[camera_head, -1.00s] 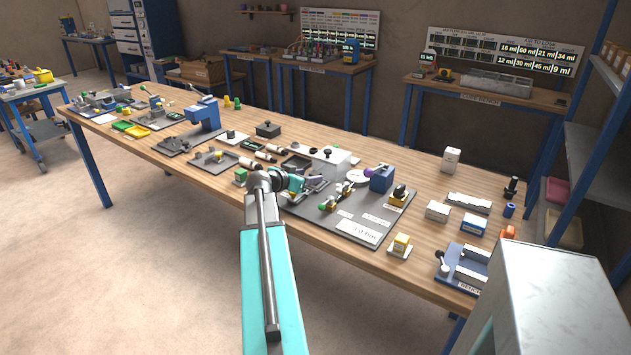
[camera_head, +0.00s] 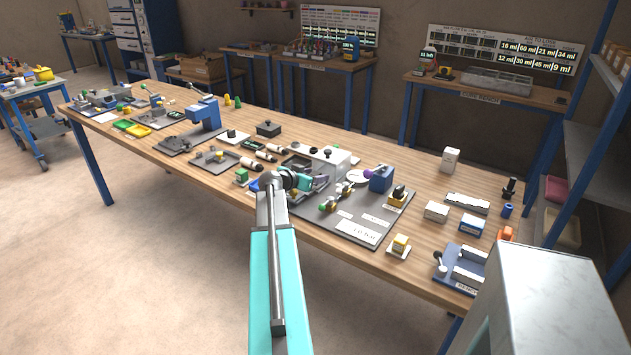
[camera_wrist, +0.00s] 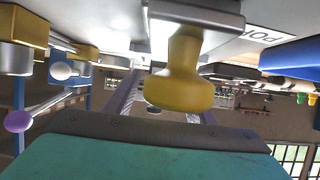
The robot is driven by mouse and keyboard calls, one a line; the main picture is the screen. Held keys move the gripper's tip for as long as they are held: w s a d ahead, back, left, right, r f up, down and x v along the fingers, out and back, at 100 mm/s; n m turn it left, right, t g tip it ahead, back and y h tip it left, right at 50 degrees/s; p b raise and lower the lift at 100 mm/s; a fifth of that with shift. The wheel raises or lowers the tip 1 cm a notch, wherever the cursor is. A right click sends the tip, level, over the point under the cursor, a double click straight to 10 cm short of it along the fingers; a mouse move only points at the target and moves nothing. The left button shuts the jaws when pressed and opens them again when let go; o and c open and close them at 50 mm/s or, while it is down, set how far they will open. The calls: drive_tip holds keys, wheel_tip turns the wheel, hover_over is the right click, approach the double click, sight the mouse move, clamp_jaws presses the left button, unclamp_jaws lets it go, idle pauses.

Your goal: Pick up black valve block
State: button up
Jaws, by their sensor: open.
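I cannot tell for certain which piece is the black valve block. In the wrist view, which looks upside down, a dark-edged grey block (camera_wrist: 205,12) with a rounded yellow knob (camera_wrist: 185,85) is close in front of my gripper (camera_wrist: 163,100). The knob overlaps the space between the fingers, and no grip on it shows. In the head view, my gripper (camera_head: 308,182) is low over the left part of the dark grey mat (camera_head: 345,225), beside small dark fittings with yellow and green ends (camera_head: 328,204). The arm partly hides this spot. My gripper is open.
A black box with a knob (camera_head: 268,129) sits further back. A yellow-topped block (camera_head: 400,245) stands at the front edge.

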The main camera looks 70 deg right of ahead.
sight(314, 174)
drive_tip(key=shift+c, duration=0.4)
clamp_jaws()
drive_tip(key=shift+r, duration=0.15)
drive_tip(key=shift+r+b, duration=0.95)
drive_tip(key=shift+r, duration=3.95)
